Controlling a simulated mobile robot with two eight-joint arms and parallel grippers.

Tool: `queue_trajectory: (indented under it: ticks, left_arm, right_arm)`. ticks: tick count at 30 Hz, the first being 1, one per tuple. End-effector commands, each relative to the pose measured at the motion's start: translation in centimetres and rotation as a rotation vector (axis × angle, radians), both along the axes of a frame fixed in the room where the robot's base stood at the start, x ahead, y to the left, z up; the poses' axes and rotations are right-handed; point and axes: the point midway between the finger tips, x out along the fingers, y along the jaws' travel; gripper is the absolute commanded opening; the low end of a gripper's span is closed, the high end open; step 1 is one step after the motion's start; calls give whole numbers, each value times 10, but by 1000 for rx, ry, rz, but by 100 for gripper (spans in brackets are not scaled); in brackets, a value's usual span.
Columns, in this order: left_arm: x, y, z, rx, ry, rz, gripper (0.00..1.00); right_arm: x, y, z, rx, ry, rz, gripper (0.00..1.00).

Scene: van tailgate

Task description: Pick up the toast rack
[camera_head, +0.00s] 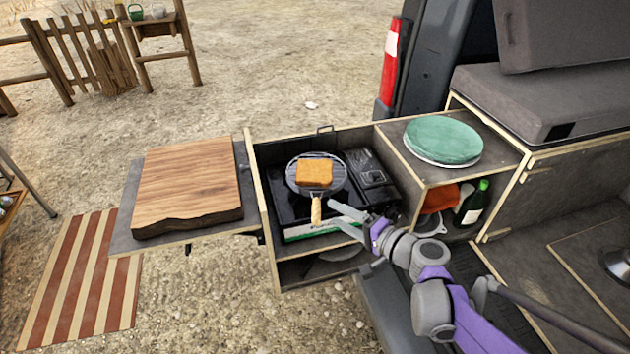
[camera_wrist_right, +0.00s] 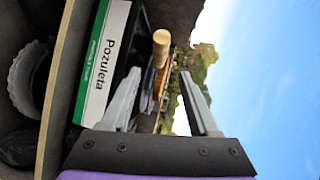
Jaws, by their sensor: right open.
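The toast rack (camera_head: 300,186) is a round dark wire grill with a light wooden handle (camera_head: 316,210) pointing toward me. It lies on the black camping stove (camera_head: 287,209) in the drawer, with a slice of toast (camera_head: 314,171) on top. My right gripper (camera_head: 324,216) is open at the near end of the handle, its fingers pointing left. In the right wrist view the handle (camera_wrist_right: 161,46) shows between and beyond the open fingertips (camera_wrist_right: 160,74). I cannot tell whether either finger touches it. My left gripper is not in view.
A wooden cutting board (camera_head: 188,180) lies on the side shelf left of the stove. Green plates (camera_head: 443,140) sit on the cabinet to the right, above a green bottle (camera_head: 474,203) and an orange cloth (camera_head: 439,198). The drawer walls surround the stove.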

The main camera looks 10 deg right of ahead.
Motion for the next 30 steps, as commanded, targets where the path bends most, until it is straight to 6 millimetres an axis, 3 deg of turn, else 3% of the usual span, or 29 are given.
queue_trajectory:
  ticks: [18, 26, 27, 30]
  left_arm:
    - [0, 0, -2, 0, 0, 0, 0]
    - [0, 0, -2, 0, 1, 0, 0]
    - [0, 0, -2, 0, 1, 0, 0]
    - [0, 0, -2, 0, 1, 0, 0]
  right_arm:
    - [59, 41, -15, 0, 1, 2, 61]
    - [61, 42, -16, -2, 1, 1, 61]
    - [61, 42, -16, -2, 1, 1, 59]
    - [61, 42, -16, -2, 1, 1, 41]
